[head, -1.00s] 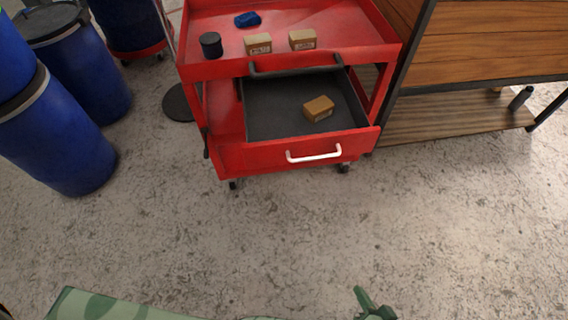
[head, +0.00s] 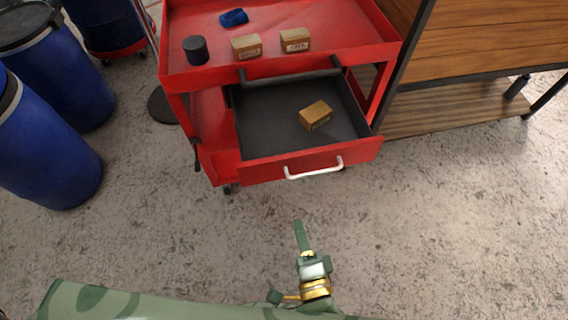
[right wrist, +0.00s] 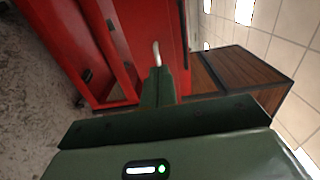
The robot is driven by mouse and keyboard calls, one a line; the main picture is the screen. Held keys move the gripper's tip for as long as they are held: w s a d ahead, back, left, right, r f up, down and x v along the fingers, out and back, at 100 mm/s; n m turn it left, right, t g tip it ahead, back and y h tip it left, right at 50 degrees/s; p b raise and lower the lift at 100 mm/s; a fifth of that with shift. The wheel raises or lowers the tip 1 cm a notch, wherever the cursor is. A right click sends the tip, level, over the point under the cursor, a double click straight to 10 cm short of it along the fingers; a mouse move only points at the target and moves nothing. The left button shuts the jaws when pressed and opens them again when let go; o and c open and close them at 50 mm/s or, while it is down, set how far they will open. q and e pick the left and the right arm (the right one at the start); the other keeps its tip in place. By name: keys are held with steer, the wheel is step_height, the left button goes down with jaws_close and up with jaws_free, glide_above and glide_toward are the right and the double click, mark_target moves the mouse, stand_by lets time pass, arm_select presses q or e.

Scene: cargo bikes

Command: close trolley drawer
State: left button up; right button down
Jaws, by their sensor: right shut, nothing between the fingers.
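The red trolley (head: 178,82) stands at the top middle of the head view. Its drawer (head: 262,169) is pulled out toward me, with a dark inside and a white handle (head: 314,170) on its red front. A small brown box (head: 315,115) lies in the drawer. My right gripper (head: 299,222) is shut and empty, a short way in front of the drawer front and apart from it. In the right wrist view the shut fingers (right wrist: 159,74) point at the drawer's white handle (right wrist: 156,52). My left gripper is not in view.
On the trolley's top are two brown boxes (head: 246,47), a black cylinder (head: 196,50) and a blue item (head: 233,18). Blue barrels (head: 45,150) stand at left. A wooden bench (head: 450,105) stands at right. The floor before the trolley is clear.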

mark_target(282, 164)
steer(key=b+x, duration=0.1)
steer(key=x, duration=0.5)
steer(key=b+x, duration=0.2)
steer(key=x, duration=0.4)
steer(key=shift+w+a+r, duration=0.15)
steer(key=shift+w+r, duration=0.05)
steer(key=shift+w, duration=0.1)
steer(key=shift+w+a, duration=0.2)
steer(key=shift+w, duration=0.45)
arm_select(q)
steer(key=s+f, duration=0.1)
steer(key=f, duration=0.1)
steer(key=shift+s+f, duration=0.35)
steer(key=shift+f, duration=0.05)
arm_select(e)
steer(key=shift+r, duration=0.1)
steer(key=shift+w, duration=0.15)
